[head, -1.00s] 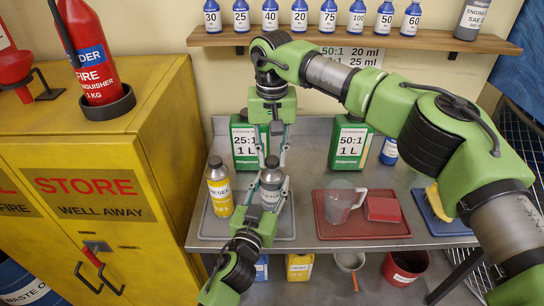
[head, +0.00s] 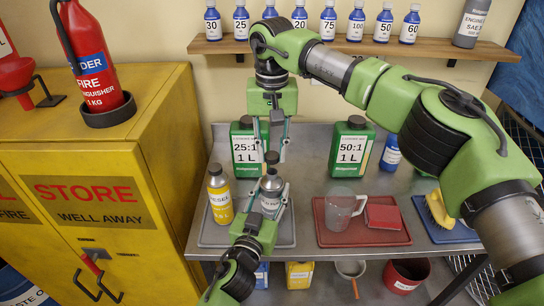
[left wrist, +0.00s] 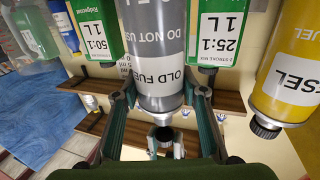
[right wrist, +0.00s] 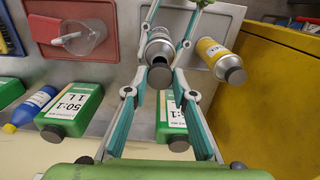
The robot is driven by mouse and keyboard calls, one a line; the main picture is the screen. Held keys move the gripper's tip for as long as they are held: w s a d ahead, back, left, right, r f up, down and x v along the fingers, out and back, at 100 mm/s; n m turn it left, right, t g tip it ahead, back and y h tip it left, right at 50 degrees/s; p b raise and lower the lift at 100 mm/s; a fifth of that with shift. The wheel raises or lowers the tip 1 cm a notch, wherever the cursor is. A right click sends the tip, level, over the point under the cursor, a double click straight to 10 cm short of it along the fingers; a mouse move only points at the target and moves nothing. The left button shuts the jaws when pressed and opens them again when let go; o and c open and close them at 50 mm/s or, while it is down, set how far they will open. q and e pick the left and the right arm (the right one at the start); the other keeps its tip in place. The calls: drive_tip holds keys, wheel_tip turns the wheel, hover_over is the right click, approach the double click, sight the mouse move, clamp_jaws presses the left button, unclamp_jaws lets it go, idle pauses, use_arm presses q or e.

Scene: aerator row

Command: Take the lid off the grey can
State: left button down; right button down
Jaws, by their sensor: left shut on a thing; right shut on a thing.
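The grey can (head: 270,204) stands upright over the grey tray in the head view. My left gripper (head: 268,198) is shut around its body. The label reads "OLD FUEL, DO NOT USE" in the left wrist view (left wrist: 160,45). My right gripper (head: 272,155) comes down from above and is shut on the dark lid (head: 272,158). The lid is just above the can's neck, apart from it. In the right wrist view the lid (right wrist: 160,77) shows as a dark disc between the fingertips, in front of the can (right wrist: 159,42).
A yellow diesel bottle (head: 219,195) stands close left of the can. Green jugs (head: 245,150) (head: 351,148) stand behind. A red tray (head: 335,238) with a clear jug (head: 340,210) lies to the right. The grey tray (head: 215,240) has bare room at its front.

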use_arm(q)
drive_tip(key=c, duration=1.2)
unclamp_jaws()
